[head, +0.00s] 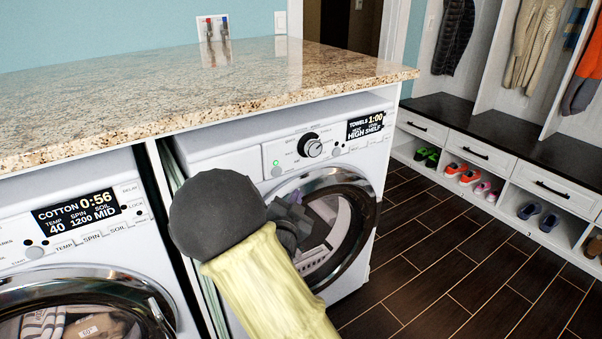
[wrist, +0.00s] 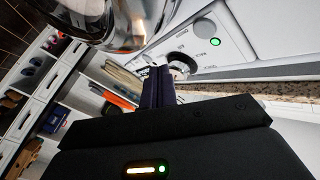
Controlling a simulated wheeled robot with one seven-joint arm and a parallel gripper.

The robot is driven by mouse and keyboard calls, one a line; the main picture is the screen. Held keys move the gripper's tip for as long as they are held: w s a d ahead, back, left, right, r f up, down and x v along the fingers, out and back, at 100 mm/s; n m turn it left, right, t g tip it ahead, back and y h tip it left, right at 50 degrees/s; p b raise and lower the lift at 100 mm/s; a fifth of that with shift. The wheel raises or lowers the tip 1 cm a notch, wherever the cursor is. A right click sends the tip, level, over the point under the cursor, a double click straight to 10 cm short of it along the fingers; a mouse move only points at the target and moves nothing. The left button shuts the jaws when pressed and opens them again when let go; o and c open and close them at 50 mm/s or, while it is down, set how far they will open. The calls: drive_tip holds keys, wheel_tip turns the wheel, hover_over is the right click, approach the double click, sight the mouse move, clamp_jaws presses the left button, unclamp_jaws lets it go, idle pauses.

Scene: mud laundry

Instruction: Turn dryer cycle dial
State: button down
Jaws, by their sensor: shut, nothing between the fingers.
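The dryer (head: 235,135) is the white front-loading machine on the right, with a display reading TOWELS 1:00. Its round cycle dial (head: 311,146) has a silver face and dark rim, on the control panel left of the display. In the wrist view the dial (wrist: 182,62) shows just beyond my fingertips and is partly hidden by them. My gripper (head: 290,210) is in front of the dryer door, below the dial in the head view. In the wrist view my gripper (wrist: 158,76) is shut and empty. Contact with the dial cannot be made out.
A washer (head: 130,250) showing COTTON 0:56 stands at the left. A granite countertop (head: 200,95) overhangs both machines. The dryer's round glass door (head: 372,215) is below the panel. Shoe cubbies and hanging coats are at the right, with clear dark floor (head: 430,260) between.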

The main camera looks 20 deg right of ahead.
drive_tip(key=s+d+f+n+g+y, duration=0.1)
drive_tip(key=s+f+n+g+y, duration=0.25)
drive_tip(key=f, duration=0.25)
drive_tip(key=s+a+f+n+g+y, duration=0.1)
drive_tip(key=s+n+g+y, duration=0.3)
drive_tip(key=s, duration=1.8)
drive_tip(key=n+g, duration=0.5)
drive_tip(key=g, duration=0.1)
drive_tip(key=shift+s+a+f+y, duration=0.25)
drive_tip(key=shift+s+a+y, duration=0.1)
drive_tip(key=shift+s, duration=0.05)
